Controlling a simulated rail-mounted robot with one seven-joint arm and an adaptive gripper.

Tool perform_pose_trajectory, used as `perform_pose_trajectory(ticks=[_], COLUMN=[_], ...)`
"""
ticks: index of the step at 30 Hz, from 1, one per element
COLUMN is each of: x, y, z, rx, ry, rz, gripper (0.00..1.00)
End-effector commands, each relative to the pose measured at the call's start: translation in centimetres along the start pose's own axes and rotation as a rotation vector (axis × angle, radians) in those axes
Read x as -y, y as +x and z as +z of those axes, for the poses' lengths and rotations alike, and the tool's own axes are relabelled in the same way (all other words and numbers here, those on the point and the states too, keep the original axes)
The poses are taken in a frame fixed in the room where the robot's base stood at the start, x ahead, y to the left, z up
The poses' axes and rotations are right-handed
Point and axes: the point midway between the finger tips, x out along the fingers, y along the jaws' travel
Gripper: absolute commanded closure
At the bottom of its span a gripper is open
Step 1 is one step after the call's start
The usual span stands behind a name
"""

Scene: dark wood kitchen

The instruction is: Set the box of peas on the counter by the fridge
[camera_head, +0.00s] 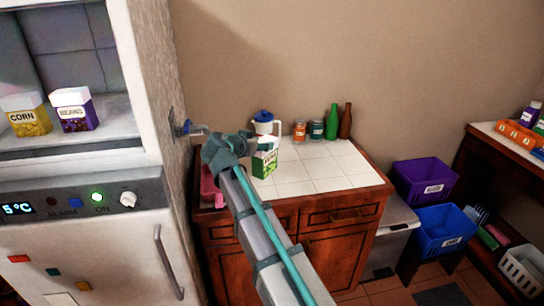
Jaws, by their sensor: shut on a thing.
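The box of peas (264,162), a small white and green carton, is upright at the left part of the white tiled counter (330,167). My gripper (250,146) is at the box's upper left side and is shut on it. The fingers are small and partly hidden by my wrist. I cannot tell whether the bottom of the box touches the tiles. The fridge (85,215) stands to the left of the counter, with a lit display and a handle on its lower door.
A white jug with a blue lid (263,122), jars (316,129), a green bottle (332,121) and a brown bottle (345,121) line the counter's back. A pink object (211,187) is at its left edge. Corn (25,114) and beans (75,109) boxes sit in the fridge.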

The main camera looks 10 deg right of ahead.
Motion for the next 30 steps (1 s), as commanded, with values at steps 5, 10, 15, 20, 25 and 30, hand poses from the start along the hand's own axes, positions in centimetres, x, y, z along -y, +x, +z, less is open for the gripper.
perform_pose_trajectory(ticks=[5, 10, 15, 20, 25, 30], x=[0.5, 0.6, 0.8, 0.8, 0.8, 0.8], y=[4.0, 6.8, 8.0, 8.7, 9.8, 10.3], z=[0.6, 2.1, 2.9, 3.3, 4.9, 6.3], rx=[0.001, 0.001, -0.001, -0.001, 0.001, -0.001], ry=[-0.003, -0.001, -0.002, -0.001, -0.003, -0.002], rz=[0.001, 0.001, -0.001, -0.001, 0.0, -0.002], gripper=[1.0, 1.0, 1.0, 1.0, 1.0, 1.0])
